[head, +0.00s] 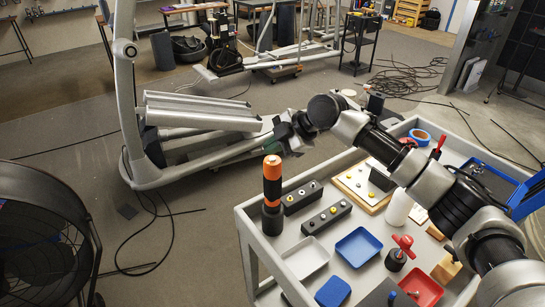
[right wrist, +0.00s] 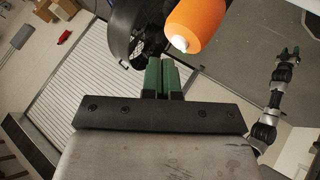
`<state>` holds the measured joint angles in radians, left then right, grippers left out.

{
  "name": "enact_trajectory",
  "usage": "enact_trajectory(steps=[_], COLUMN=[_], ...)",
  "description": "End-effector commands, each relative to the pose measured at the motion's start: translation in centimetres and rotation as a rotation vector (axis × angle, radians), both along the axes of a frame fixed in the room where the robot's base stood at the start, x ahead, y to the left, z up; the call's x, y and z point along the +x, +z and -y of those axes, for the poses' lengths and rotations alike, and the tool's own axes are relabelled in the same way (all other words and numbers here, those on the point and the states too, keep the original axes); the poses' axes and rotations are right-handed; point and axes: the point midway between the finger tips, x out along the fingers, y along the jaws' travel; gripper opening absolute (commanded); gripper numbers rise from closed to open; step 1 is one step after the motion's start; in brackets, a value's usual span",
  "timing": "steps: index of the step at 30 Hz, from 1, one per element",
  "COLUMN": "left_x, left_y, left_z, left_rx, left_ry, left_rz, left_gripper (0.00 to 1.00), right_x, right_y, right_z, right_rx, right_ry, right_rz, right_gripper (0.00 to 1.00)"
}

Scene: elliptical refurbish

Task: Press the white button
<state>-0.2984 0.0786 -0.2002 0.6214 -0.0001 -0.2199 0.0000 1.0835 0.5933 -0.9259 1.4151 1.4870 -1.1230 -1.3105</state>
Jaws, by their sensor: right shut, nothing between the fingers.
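An upright orange-and-black cylinder (head: 271,185) stands at the cart's left edge. In the right wrist view its orange end (right wrist: 195,22) carries a small white button (right wrist: 181,43). My right gripper (head: 288,140) is near the cylinder's top in the head view, a little above and to its right. In the right wrist view its green fingers (right wrist: 162,78) are together and empty, with a visible gap between them and the white button. At the right of that view, an arm, apparently my left, ends in a small gripper (right wrist: 287,55); its opening is too small to judge.
The grey cart (head: 246,235) holds two black boxes with small buttons (head: 302,197) (head: 326,217), blue trays (head: 358,246), a white tray (head: 306,258) and a red-handled valve (head: 402,252). An exercise machine (head: 200,118) stands behind, and a black fan (head: 42,235) is at left.

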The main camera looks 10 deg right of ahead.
Motion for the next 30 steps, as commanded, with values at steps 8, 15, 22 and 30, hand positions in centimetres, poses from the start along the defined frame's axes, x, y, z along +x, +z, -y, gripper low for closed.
enact_trajectory(steps=[8,15,22,30], left_x=[-0.12,-0.18,-0.22,-0.25], left_y=[-0.01,-0.15,-0.27,-0.28], left_z=[-0.08,-0.12,-0.13,-0.14], left_rx=[0.001,0.002,0.002,0.002], left_ry=[-0.001,-0.001,-0.001,-0.001], left_rz=[-0.002,-0.003,-0.004,-0.005], left_gripper=[0.43,0.43,0.43,0.43], right_x=[0.0,-0.01,-0.02,-0.02], right_y=[-0.01,-0.39,-0.91,-0.91], right_z=[0.01,0.0,-0.02,0.0], right_rx=[0.0,0.0,0.0,0.0], right_ry=[0.0,0.0,0.0,0.0], right_rz=[0.0,0.0,0.0,0.0], right_gripper=[0.0,0.0,0.0,0.0])
